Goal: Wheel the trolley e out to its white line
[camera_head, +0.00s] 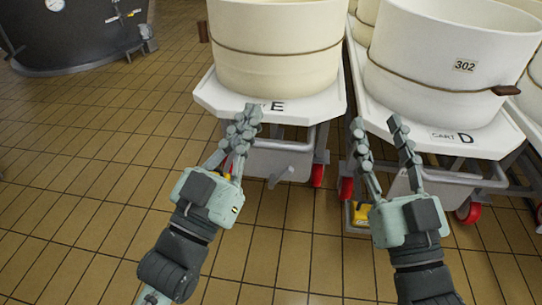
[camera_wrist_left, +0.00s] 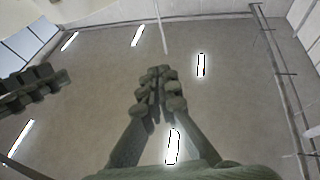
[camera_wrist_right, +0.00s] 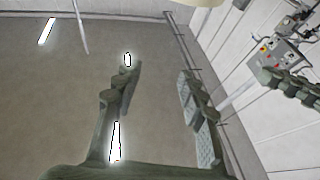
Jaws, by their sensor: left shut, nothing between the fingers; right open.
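Trolley E (camera_head: 212,95) has a white top lettered "E" and carries a large cream tub (camera_head: 268,70) with a cord around it. Red wheels (camera_head: 318,174) and a grey frame show beneath the top. My left gripper (camera_head: 247,116) is shut and empty, its fingertips overlapping the trolley's front edge in the head view; I cannot tell whether they touch. It partly hides the lettering and the frame below. My right gripper (camera_head: 377,124) is open and empty, in front of trolley D. Its spread fingers also show in the right wrist view (camera_wrist_right: 158,80). No white line is visible.
Trolley D (camera_head: 490,143) stands close on the right with a white tub marked 302 (camera_head: 420,75). A yellow object (camera_head: 362,214) lies low between the trolleys. A dark vat (camera_head: 75,35) stands at far left. The brown tiled floor (camera_head: 90,165) is clear on the left.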

